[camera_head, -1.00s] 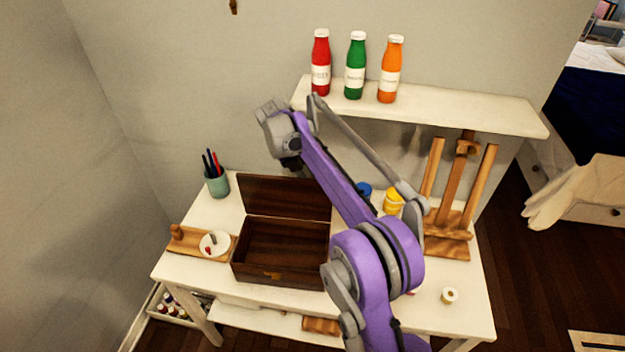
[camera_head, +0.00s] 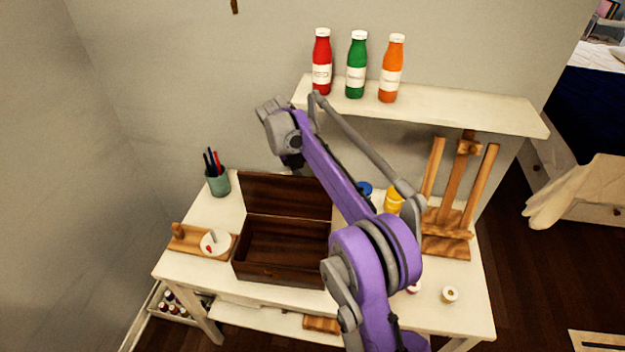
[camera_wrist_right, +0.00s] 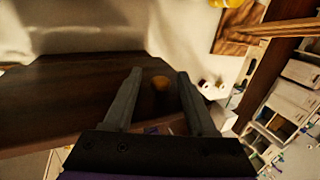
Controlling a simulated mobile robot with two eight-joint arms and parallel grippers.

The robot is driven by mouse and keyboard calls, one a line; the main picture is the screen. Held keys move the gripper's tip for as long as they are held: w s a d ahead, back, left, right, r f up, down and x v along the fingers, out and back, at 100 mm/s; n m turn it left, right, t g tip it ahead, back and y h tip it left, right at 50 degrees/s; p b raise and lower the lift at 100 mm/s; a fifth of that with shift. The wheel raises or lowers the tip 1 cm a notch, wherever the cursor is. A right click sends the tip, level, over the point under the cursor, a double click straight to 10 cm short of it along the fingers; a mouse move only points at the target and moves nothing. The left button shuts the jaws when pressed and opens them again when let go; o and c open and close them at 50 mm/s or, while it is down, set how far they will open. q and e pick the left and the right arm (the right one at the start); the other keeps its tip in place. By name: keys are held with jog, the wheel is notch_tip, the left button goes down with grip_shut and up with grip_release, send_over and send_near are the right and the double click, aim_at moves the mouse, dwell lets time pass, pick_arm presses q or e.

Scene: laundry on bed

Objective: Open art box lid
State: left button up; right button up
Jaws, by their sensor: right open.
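The dark brown wooden art box (camera_head: 285,272) stands on the white desk. Its lid (camera_head: 285,195) is raised, standing up at the back edge, and the inside looks empty. The purple arm crosses in front of the box's right side and hides part of it. My right gripper (camera_wrist_right: 160,73) shows in the right wrist view with its two grey fingers apart and nothing held. A dark brown wooden panel (camera_wrist_right: 70,95), seemingly the lid, fills the left of that view close by; contact cannot be told. My left gripper is not in view.
The white desk (camera_head: 450,315) also holds a pen cup (camera_head: 218,181), a wooden tray with a white dish (camera_head: 215,243), a yellow pot (camera_head: 394,201) and a wooden easel (camera_head: 447,240). A shelf (camera_head: 470,112) with red, green and orange bottles is above.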

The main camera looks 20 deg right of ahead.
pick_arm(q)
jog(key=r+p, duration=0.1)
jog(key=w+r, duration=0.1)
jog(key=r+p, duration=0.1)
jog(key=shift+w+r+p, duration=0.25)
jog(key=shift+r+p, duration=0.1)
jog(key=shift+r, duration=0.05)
pick_arm(e)
jog(key=w+a+r, duration=0.1)
jog(key=w+a, duration=0.1)
jog(key=a, duration=0.4)
jog(key=w+a+r, duration=0.1)
jog(key=w+a, duration=0.2)
jog(key=a, duration=0.3)
jog(key=shift+w+r, duration=0.25)
jog(key=shift+r, duration=0.1)
